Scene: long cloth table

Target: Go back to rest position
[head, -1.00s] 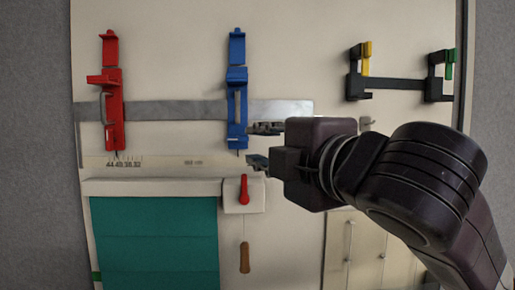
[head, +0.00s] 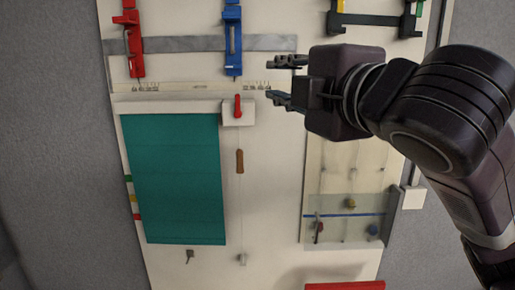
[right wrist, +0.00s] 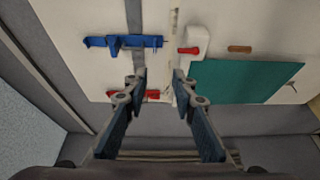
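My right gripper (head: 269,80) reaches in from the right in the head view, in front of a cream board (head: 270,215). Its two fingers are apart with nothing between them. The right wrist view also shows the fingers (right wrist: 160,78) spread and empty. A red handle (head: 238,106) on a white block is left of and slightly below the fingertips in the head view. It also shows in the right wrist view (right wrist: 188,50). My left gripper is not in view.
A red clamp (head: 134,45) and a blue clamp (head: 233,40) sit on a grey metal bar. A green cloth panel (head: 175,180) hangs at left. A clear-fronted box (head: 345,225) is at lower right. A black bracket (head: 375,20) is above my right arm.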

